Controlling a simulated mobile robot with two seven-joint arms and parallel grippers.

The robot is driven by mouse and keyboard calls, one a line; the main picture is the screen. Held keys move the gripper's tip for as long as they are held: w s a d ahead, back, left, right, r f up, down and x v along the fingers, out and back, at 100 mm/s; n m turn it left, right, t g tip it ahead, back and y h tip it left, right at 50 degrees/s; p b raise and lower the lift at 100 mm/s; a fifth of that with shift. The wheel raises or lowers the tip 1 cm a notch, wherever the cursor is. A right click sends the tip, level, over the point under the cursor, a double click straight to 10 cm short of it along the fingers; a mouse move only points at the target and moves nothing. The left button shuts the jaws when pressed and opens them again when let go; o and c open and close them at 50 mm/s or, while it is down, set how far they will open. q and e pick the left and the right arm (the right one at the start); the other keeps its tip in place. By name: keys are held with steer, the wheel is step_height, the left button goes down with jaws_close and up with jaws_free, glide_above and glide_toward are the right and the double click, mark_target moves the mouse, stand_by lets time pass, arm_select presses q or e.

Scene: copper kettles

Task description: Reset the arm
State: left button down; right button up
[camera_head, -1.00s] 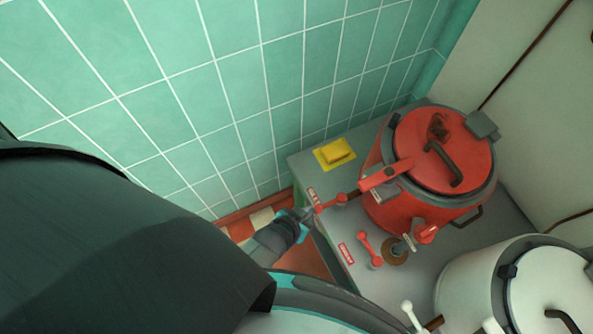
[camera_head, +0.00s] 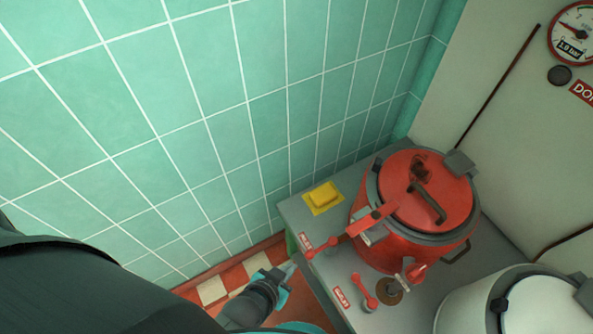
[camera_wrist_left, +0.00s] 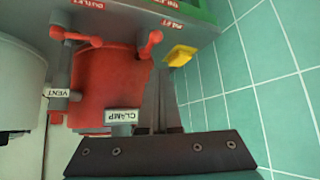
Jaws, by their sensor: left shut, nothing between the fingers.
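My left gripper (camera_head: 288,272) is shut and empty beside the front left corner of the grey counter, apart from the red handles. Its closed fingers (camera_wrist_left: 160,100) also show in the left wrist view, where the scene appears upside down. A red kettle (camera_head: 390,243) with a closed red lid (camera_head: 405,190) stands on the counter. A red inlet handle (camera_head: 325,247) and a red outlet handle (camera_head: 363,291) are at its front. The clamp label (camera_wrist_left: 122,116) shows in the left wrist view. My right gripper is not in view.
The grey counter (camera_head: 335,285) carries a yellow block (camera_head: 323,197) at its left edge. A white kettle (camera_head: 470,300) stands at the lower right. A green tiled wall (camera_head: 200,110) is behind. A pressure gauge (camera_head: 578,34) hangs at the upper right. Free room lies left of the counter.

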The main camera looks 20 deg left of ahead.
arm_select(q)
steer(key=s+a+f+g+b, duration=0.2)
steer(key=s+f, duration=0.4)
steer(key=f, duration=0.4)
steer(key=s+a+f+g+y+b, duration=0.1)
steer(key=s+a+f+g+b, duration=0.2)
steer(key=s+f+b, duration=0.3)
steer(key=s+a+f+g+b, duration=0.2)
steer(key=s+f, duration=0.6)
steer(key=f, duration=0.5)
steer(key=shift+a+f+y+b, duration=0.4)
steer(key=shift+a+b, duration=0.4)
steer(key=shift+b, duration=0.35)
